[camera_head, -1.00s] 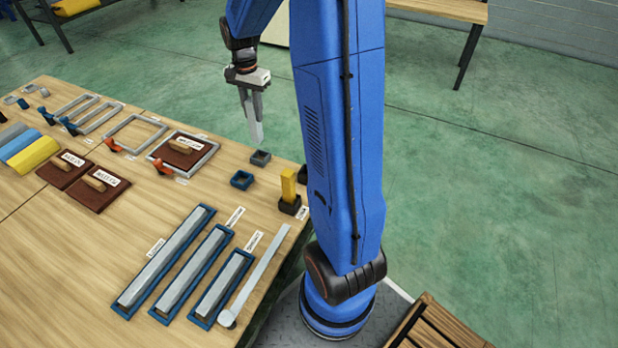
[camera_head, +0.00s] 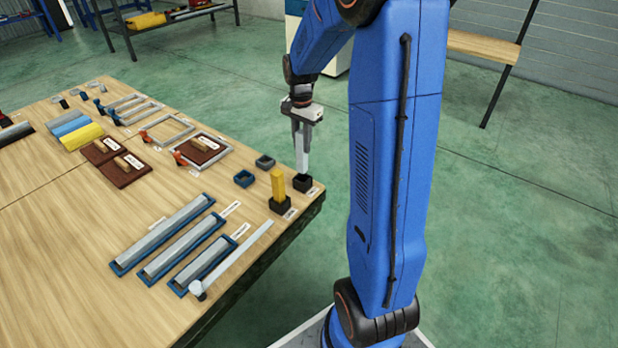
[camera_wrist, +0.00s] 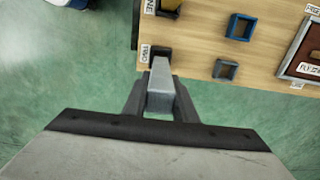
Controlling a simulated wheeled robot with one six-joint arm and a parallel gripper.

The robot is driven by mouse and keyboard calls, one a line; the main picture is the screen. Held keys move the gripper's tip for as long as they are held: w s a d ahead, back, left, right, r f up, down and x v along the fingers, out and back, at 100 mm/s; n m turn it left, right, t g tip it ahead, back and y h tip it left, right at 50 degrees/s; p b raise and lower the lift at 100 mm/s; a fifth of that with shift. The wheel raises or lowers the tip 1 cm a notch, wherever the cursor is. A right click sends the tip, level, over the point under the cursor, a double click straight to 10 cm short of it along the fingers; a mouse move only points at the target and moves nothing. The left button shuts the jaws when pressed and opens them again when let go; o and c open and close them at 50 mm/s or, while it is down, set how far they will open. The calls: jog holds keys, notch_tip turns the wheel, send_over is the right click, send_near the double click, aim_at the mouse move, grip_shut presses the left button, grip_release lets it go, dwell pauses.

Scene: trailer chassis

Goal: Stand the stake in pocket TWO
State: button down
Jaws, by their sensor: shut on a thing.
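My gripper (camera_head: 302,124) is shut on a pale grey stake (camera_head: 303,152), which hangs upright below the fingers. Its lower end meets the mouth of a black square pocket (camera_head: 303,184) at the table's right corner; I cannot tell how deep it is in, if at all. In the wrist view the stake (camera_wrist: 160,88) runs from between the fingers (camera_wrist: 160,100) towards that dark pocket (camera_wrist: 162,51), partly hiding it. The small label (camera_wrist: 145,53) beside this pocket looks like TWO but is blurred. Another black pocket (camera_head: 281,206) holds a yellow block (camera_head: 278,184); the label beside it reads ONE (camera_wrist: 149,6).
A blue pocket (camera_head: 244,178) and a grey pocket (camera_head: 264,161) stand empty to the left. Long grey bars in blue trays (camera_head: 162,235) and a thin grey strip (camera_head: 235,258) lie nearer on the table (camera_head: 120,200). Open floor lies beyond the table's right edge.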

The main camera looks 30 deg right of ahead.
aim_at(302, 161)
jog(key=shift+f, duration=4.15)
jog(key=c, duration=1.4)
grip_release()
jog(key=shift+c, duration=0.2)
